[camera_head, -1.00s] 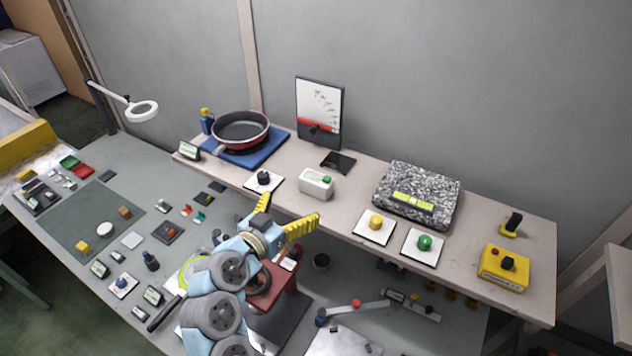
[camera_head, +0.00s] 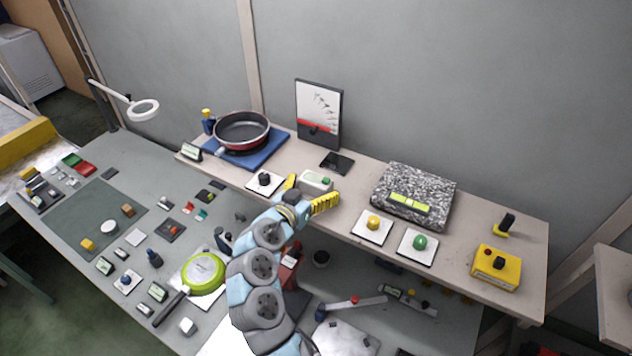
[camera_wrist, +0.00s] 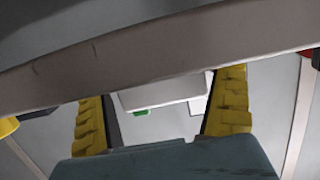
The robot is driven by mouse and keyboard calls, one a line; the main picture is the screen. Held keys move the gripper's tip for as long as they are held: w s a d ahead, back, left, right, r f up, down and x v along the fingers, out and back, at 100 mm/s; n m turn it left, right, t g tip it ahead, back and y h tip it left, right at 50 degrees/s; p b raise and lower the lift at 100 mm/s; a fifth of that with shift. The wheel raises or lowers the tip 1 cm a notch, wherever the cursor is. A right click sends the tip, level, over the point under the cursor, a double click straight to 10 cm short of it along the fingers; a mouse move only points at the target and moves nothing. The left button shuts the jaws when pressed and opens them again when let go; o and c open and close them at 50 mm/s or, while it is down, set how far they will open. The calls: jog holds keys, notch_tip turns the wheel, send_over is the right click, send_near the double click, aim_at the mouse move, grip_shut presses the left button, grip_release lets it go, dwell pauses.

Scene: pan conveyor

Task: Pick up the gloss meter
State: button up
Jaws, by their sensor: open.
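A small white box with a green button, which I take to be the gloss meter (camera_head: 315,180), sits on the raised shelf. My gripper (camera_head: 314,191) is open at the shelf's front edge, its yellow fingers spread around the near side of the box in the head view. The arm hides part of the box's front. In the wrist view the white box (camera_wrist: 165,92) with its green button shows between the two yellow fingers of my gripper (camera_wrist: 163,88), with a gap on each side. I see no clear contact.
The shelf edge (camera_wrist: 130,55) crosses the wrist view close by. A white pad with a black knob (camera_head: 264,182) lies left of the box. Yellow (camera_head: 373,222) and green (camera_head: 419,242) knobs on pads and a granite slab (camera_head: 430,180) are to the right. A display board (camera_head: 318,112) stands behind.

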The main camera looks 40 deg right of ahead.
jog(key=shift+w+d+f, duration=0.15)
jog(key=shift+d+f, duration=0.05)
jog(key=shift+d, duration=0.45)
jog(key=c, duration=1)
jog(key=shift+c, duration=0.2)
jog(key=shift+r, duration=0.1)
